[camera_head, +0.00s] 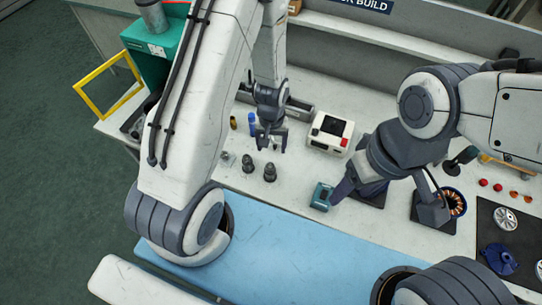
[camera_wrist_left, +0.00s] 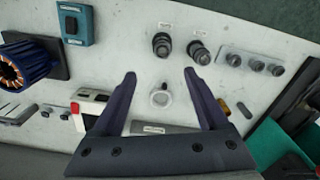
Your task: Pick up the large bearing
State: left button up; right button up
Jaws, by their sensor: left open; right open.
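In the left wrist view, a pale round ring-like part (camera_wrist_left: 161,98) lies on the bench between the spread fingers of my left gripper (camera_wrist_left: 158,78); it may be the large bearing, but I cannot tell for sure. Several small round parts (camera_wrist_left: 258,66) sit in a row on a grey holder. In the head view my left gripper (camera_head: 272,140) is open, pointing down above the bench, with nothing visibly held. The ring is not clearly visible there. My right gripper (camera_head: 390,198) is open at the right, one finger near a teal box (camera_head: 321,197).
Two dark cylindrical fittings (camera_head: 270,172) stand in front of my left gripper. A white and red device (camera_head: 330,133) is to its right, and a blue bottle (camera_head: 252,124) to its left. A copper-wound motor part (camera_head: 455,202) is beside my right gripper. The blue mat (camera_head: 290,255) is clear.

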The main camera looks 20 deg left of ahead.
aim_at(270, 168)
pick_arm(q)
jog(key=f, duration=0.3)
jog(key=f+b, duration=0.1)
jog(key=f, duration=0.1)
jog(key=shift+a+f, duration=0.35)
jog(key=shift+a, duration=0.05)
jog(key=shift+f+b, duration=0.3)
jog(key=shift+f, duration=0.05)
notch_tip(270, 168, down, 5)
jog(key=b, duration=0.4)
jog(key=shift+d+b, duration=0.15)
jog(key=shift+b, duration=0.2)
jog(key=shift+r, duration=0.1)
jog(key=c, duration=1.1)
